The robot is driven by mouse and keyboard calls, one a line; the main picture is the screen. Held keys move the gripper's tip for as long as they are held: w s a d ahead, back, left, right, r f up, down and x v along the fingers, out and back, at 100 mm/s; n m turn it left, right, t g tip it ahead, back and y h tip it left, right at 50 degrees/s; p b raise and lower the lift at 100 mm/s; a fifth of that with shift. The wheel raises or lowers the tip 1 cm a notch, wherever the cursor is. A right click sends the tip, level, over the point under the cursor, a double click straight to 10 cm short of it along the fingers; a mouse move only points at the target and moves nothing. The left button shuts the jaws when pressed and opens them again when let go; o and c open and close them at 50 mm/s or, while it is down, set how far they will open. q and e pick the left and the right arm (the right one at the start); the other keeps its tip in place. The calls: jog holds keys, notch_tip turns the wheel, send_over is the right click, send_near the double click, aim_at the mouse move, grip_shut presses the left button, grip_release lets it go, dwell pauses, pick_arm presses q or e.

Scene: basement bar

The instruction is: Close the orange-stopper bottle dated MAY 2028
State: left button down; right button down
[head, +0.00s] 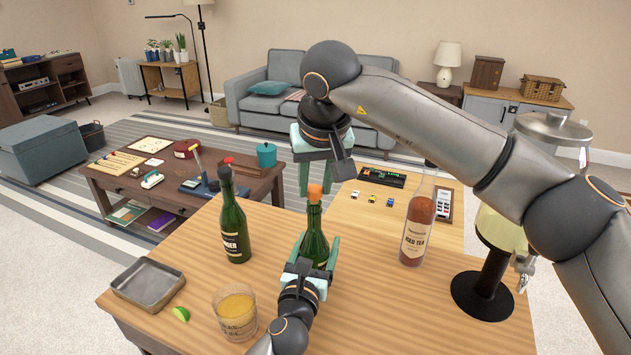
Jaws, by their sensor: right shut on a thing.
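A green bottle (314,239) stands upright near the middle of the table. An orange stopper (315,193) is at the top of its neck; I cannot tell how deep it sits. My right gripper (316,187) points down from above and is shut on the orange stopper. The left gripper covers much of the label, and I cannot read a date.
An iced tea bottle (417,226) and a drink dispenser (498,232) stand to the right. A glass (235,313), a lime wedge (181,314) and a metal tray (149,285) are at the front left. Bare wooden table (385,300) lies right of the held bottle.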

jog(key=shift+f, duration=0.65)
jog(key=shift+c, duration=2.4)
grip_release()
jog(key=v, duration=1.2)
jog(key=shift+w, duration=0.1)
pick_arm(q)
grip_release()
